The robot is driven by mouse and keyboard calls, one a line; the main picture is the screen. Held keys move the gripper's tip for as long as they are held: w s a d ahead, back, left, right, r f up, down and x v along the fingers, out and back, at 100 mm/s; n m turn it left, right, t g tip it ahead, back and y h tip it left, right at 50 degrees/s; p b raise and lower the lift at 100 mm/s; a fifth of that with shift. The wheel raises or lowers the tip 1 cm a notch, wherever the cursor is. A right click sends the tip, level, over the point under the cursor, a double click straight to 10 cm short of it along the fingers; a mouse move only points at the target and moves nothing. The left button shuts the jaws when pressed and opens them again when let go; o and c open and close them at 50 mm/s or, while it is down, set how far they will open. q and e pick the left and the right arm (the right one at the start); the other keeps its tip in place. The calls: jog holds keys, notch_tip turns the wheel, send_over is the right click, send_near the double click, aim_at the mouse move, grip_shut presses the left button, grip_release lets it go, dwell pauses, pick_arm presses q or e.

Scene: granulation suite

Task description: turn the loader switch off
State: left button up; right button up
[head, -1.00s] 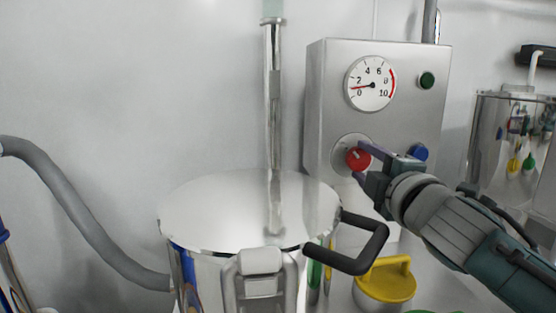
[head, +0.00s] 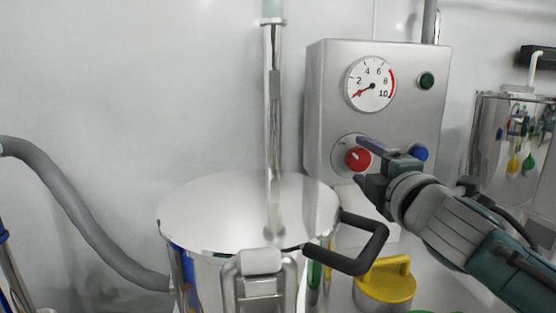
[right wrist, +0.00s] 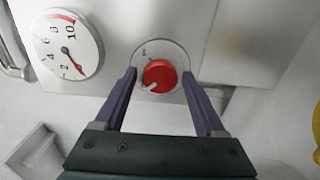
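The loader switch is a red round knob (head: 358,159) with a white pointer mark, on a pale round plate on the front of a steel control box (head: 325,115). In the right wrist view the knob (right wrist: 159,75) shows between my fingers, its white mark pointing to the lower left; the plate's small lettering is too faint to read. My right gripper (head: 359,159) is open, with one purple finger on each side of the knob and a visible gap to it on both sides in the wrist view (right wrist: 160,76). My left gripper is out of view.
A pressure gauge (head: 371,84) sits above the knob, its needle near zero. A green button (head: 426,81) and a blue button (head: 420,152) are on the box. A lidded steel vessel (head: 225,208) with a black handle (head: 350,262) and a yellow-handled lid (head: 386,288) stand below.

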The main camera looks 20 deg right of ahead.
jog(key=shift+o, duration=0.6)
jog(key=shift+s, duration=0.25)
jog(key=v, duration=0.9)
jog(key=shift+s+a+p, duration=0.2)
jog(key=shift+p, duration=0.25)
